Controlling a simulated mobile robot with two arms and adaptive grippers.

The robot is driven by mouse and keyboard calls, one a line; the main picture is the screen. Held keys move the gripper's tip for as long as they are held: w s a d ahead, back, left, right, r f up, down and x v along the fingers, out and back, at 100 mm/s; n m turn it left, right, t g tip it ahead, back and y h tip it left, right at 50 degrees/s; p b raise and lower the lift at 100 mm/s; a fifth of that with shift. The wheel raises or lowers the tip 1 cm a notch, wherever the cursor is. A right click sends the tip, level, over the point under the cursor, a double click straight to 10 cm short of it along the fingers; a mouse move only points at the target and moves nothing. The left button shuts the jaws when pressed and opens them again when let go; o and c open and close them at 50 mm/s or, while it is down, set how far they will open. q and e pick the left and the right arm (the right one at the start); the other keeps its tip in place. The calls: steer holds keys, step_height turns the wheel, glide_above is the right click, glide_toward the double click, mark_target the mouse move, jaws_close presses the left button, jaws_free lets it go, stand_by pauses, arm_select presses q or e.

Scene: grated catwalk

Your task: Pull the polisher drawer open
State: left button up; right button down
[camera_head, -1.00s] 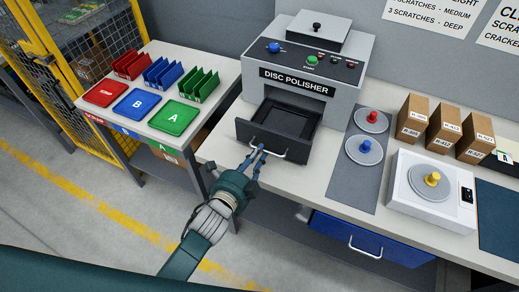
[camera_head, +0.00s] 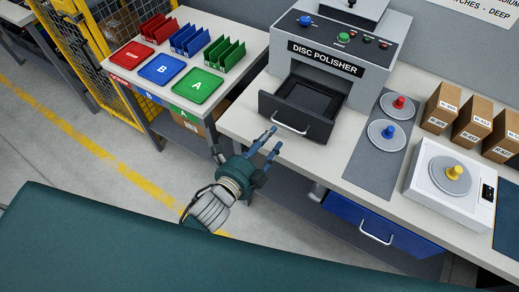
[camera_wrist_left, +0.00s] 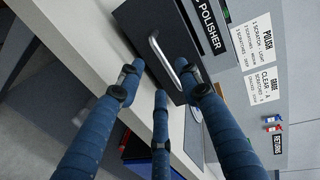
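The grey disc polisher (camera_head: 325,62) stands on the bench, and its dark drawer (camera_head: 300,113) sticks out of the front, pulled open. The tray inside shows and looks empty. A silver handle (camera_head: 289,125) runs across the drawer front. My left gripper (camera_head: 275,138) is just in front of and below the handle, its blue fingers spread and empty, with a small gap to the handle. In the left wrist view, the handle (camera_wrist_left: 160,55) lies beyond the open fingertips (camera_wrist_left: 158,82). My right gripper is out of view.
Red, blue and green trays (camera_head: 197,84) and racks stand on the side table at left. Discs with red and blue knobs lie on a grey mat (camera_head: 366,165) right of the polisher. A white device (camera_head: 424,184) and boxes stand further right. A blue drawer (camera_head: 376,228) is under the bench.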

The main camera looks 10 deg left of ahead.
arm_select(q)
steer(key=v, duration=0.6)
steer(key=shift+s, duration=0.15)
steer(key=shift+f, duration=0.1)
steer(key=s+a+f+n+g+y+b, duration=0.1)
steer(key=s+a+f+n+g, duration=0.15)
steer(key=f, duration=0.85)
steer(key=s+a+f+n+g+y, duration=0.15)
steer(key=s+f+n, duration=0.25)
steer(key=f, duration=0.7)
steer(key=s+a+f+n+g+y+b, duration=0.1)
steer(key=s+a+f+n+g, duration=0.15)
steer(key=f, duration=0.85)
steer(key=s+a+f+n+g, duration=0.2)
steer(key=s+f, duration=0.4)
steer(key=s, duration=0.3)
steer(key=s+a+f+n+g+y+b, duration=0.1)
steer(key=s+a+f+n+g, duration=0.1)
steer(key=s+f, duration=0.5)
steer(key=s+a+f+n+g, duration=0.3)
steer(key=s+f+n, duration=0.3)
steer(key=s, duration=0.5)
steer(key=shift+f+b, duration=0.3)
steer(key=shift+f, duration=0.45)
steer(key=shift+d, duration=0.1)
